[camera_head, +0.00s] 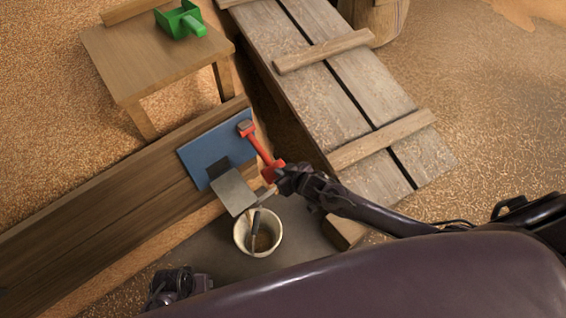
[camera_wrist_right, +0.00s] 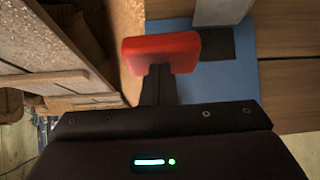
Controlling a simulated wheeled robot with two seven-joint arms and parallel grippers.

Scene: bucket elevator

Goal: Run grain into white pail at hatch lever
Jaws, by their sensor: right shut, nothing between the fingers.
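The white pail (camera_head: 239,243) stands upright on the dark floor below the grey metal spout (camera_head: 233,192). Its inside is brownish low down, and a thin greyish strip shows over its mouth; I cannot tell whether that is falling grain. The red hatch lever (camera_head: 262,153) slants across the blue plate (camera_head: 203,148). My right gripper (camera_head: 284,180) is shut and empty, its tips at the lever's lower red end. In the right wrist view my shut fingers (camera_wrist_right: 157,85) point at the red end (camera_wrist_right: 160,48), seemingly touching it. My left gripper (camera_head: 172,287) is low at left, jaws unclear.
A wooden board wall (camera_head: 90,212) carries the blue plate. A wooden table (camera_head: 150,60) with a green scoop (camera_head: 181,20) stands at upper left. A cleated plank ramp (camera_head: 320,95) lies to the right of the lever. Loose grain (camera_head: 480,120) covers the ground around.

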